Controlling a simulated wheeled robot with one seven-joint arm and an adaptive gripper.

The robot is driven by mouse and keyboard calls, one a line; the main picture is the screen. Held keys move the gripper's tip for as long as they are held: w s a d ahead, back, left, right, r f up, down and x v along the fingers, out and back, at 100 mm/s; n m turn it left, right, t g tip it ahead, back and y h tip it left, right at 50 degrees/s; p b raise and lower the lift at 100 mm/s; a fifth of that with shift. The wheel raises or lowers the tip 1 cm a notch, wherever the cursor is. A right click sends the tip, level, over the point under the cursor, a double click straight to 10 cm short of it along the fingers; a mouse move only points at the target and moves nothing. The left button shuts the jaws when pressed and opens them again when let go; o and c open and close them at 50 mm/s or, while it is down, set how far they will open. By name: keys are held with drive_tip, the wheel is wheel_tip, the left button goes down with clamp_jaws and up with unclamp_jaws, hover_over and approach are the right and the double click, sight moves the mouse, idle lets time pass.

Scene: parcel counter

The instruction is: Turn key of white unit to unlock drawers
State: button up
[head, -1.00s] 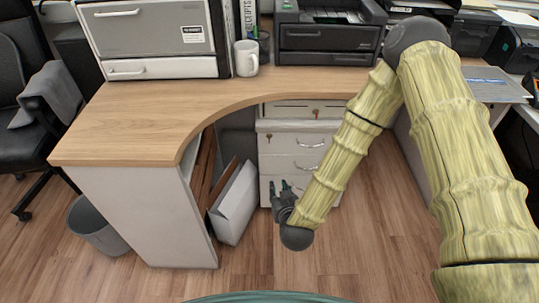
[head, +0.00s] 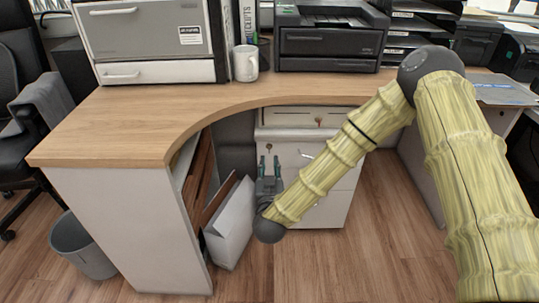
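The white drawer unit (head: 328,212) stands under the desk, partly hidden by my arm. A small brass-coloured key or lock (head: 269,148) shows at the upper left of its front. A second small brass-coloured spot (head: 319,121) shows on the drawer front just under the desktop. My gripper (head: 269,162) is in front of the unit, with its two dark green fingers pointing up, apart and with nothing seen between them. The fingertips appear just below the left key in the picture. The depth gap between them cannot be judged.
The curved wooden desktop (head: 130,125) overhangs the unit. A white folder or box (head: 230,225) leans just left of my gripper. A grey bin (head: 82,247) stands at the left. A white mug (head: 246,63) and a black printer (head: 330,42) are on the desk. Floor in front is open.

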drive_tip(key=w+b, duration=0.1)
drive_tip(key=w, duration=0.6)
drive_tip(key=shift+w+b, duration=0.2)
drive_tip(key=shift+b, duration=0.15)
drive_tip(key=shift+c, duration=0.2)
clamp_jaws()
